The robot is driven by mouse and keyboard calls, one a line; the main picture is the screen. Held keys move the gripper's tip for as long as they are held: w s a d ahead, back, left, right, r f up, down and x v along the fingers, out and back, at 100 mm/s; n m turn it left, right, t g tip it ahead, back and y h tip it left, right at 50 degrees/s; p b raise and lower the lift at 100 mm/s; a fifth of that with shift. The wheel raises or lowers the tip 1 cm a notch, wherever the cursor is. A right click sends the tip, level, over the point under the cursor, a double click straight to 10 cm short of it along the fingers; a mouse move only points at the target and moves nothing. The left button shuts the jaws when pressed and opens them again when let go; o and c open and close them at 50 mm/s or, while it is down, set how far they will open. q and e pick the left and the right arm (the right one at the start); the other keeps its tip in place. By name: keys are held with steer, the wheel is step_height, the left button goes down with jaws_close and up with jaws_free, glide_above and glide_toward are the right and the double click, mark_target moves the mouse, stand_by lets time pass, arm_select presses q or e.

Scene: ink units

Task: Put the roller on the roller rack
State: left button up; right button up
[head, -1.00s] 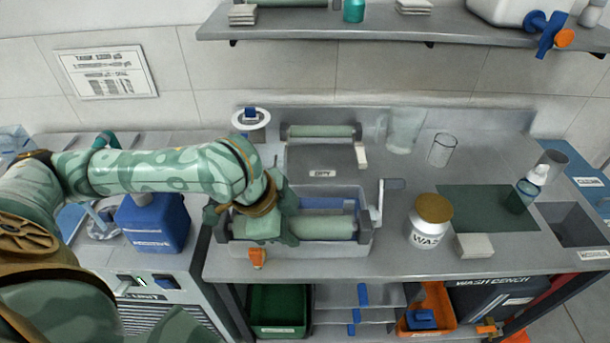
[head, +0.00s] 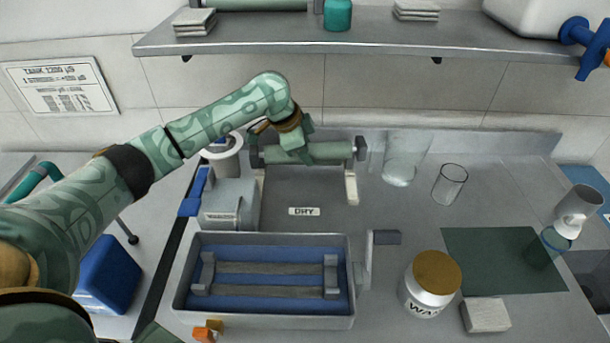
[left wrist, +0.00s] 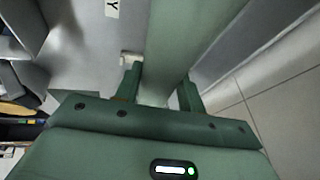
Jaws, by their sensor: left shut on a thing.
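My left gripper (head: 300,152) is shut on the green roller (head: 332,152) at the back of the bench. The roller lies level, left to right. In the left wrist view it runs between the two fingers (left wrist: 160,92). The roller rack (head: 351,188) is at the back, behind the DRY plate; its pale right-hand arm shows just below the roller. The roller and gripper hide much of the rack, and I cannot tell whether the roller touches it. My right gripper is out of view.
A grey wash tray (head: 262,322) with a blue inside and no roller stands in front, a crank on its right. The DRY surface (head: 310,240) is clear. A grey box (head: 228,212) stands left, clear glasses (head: 450,185) and a white jar (head: 430,290) right. A shelf (head: 400,42) overhangs the back.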

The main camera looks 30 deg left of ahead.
arm_select(q)
steer(key=shift+w+a+f, duration=0.2)
steer(key=shift+a, duration=0.45)
steer(key=shift+m, duration=0.4)
steer(key=f, duration=0.1)
steer(key=f+b, duration=0.1)
steer(key=f, duration=0.1)
steer(key=shift+s+d+f+h, duration=0.2)
steer(key=shift+s+f+h, duration=0.05)
steer(key=shift+h, duration=0.05)
step_height(320, 180, down, 6)
steer(key=b, duration=0.2)
steer(key=shift+w+f+b, duration=0.1)
steer(key=shift+f+b, duration=0.15)
steer(key=shift+b, duration=0.15)
steer(key=shift+r, duration=0.1)
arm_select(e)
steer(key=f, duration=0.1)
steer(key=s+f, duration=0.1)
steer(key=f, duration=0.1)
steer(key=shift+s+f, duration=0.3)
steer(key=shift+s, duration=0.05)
arm_select(q)
steer(key=o, duration=1.2)
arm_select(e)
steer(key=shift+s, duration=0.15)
